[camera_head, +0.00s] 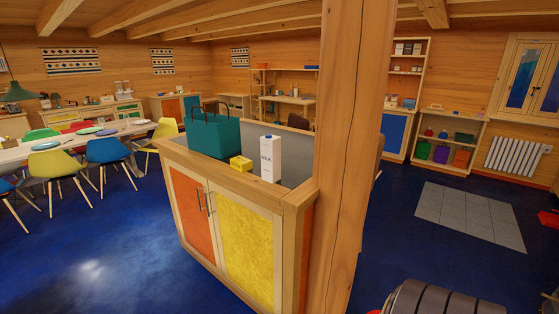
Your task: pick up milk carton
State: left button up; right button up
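A white milk carton (270,158) with dark "MILK" lettering stands upright on the grey top of a wooden cabinet (233,235), near its front right corner. A small yellow block-like object (240,163) sits just left of the carton. A teal bag (212,133) with dark handles stands further left on the same top.
A thick wooden post (345,150) rises right beside the cabinet's right end, close to the carton. A dining table with several coloured chairs (107,152) stands at the left. Blue floor (120,250) is open in front of the cabinet. A grey tiled mat (468,212) lies at the right.

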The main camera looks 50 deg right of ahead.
aim_at(270, 144)
jog(key=i+z, duration=0.1)
jog(key=z, duration=1.45)
